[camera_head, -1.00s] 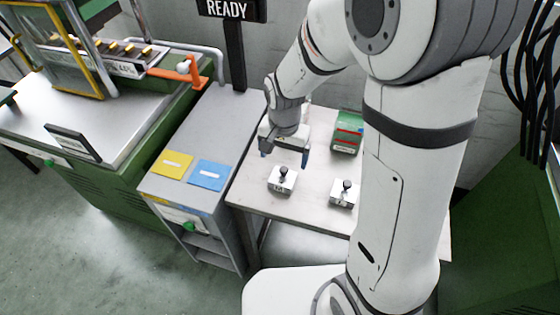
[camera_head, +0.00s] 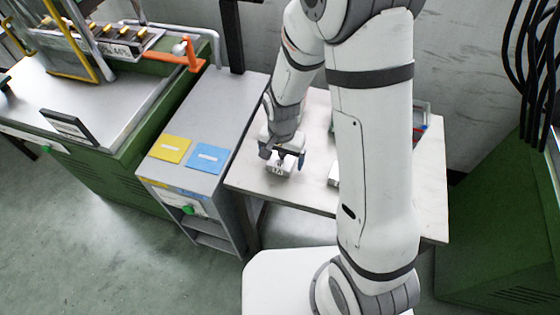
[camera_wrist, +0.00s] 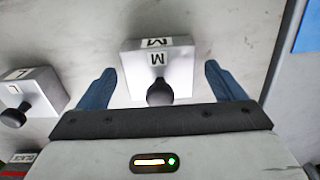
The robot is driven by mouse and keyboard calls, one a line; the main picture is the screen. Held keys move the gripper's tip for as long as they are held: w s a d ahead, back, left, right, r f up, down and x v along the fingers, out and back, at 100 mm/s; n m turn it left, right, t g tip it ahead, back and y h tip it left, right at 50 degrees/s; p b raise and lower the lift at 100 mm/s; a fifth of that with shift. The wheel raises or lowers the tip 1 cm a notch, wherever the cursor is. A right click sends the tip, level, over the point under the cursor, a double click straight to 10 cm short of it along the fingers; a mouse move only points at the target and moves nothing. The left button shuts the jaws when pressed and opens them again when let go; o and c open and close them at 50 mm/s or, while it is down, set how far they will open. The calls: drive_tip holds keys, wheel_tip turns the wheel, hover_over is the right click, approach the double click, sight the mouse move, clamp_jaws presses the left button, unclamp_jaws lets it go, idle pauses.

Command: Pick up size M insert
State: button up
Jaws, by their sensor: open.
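The size M insert (camera_wrist: 178,73) is a pale metal block with a black knob and white labels marked M. In the wrist view it lies between the two blue fingers of my gripper (camera_wrist: 168,88). Gaps show on both sides of it, and the fingers are open. In the head view my gripper (camera_head: 282,157) is low over the table, right at the M insert (camera_head: 279,170), and partly hides it. The knob is close to the gripper's palm in the wrist view.
A similar block marked L (camera_wrist: 38,92) stands to the left in the wrist view. In the head view another block (camera_head: 333,175) is mostly hidden behind my arm. The grey cabinet with a yellow card (camera_head: 170,149) and a blue card (camera_head: 208,158) adjoins the table (camera_head: 300,200).

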drive_tip(key=c, duration=1.5)
drive_tip(key=shift+r, duration=0.1)
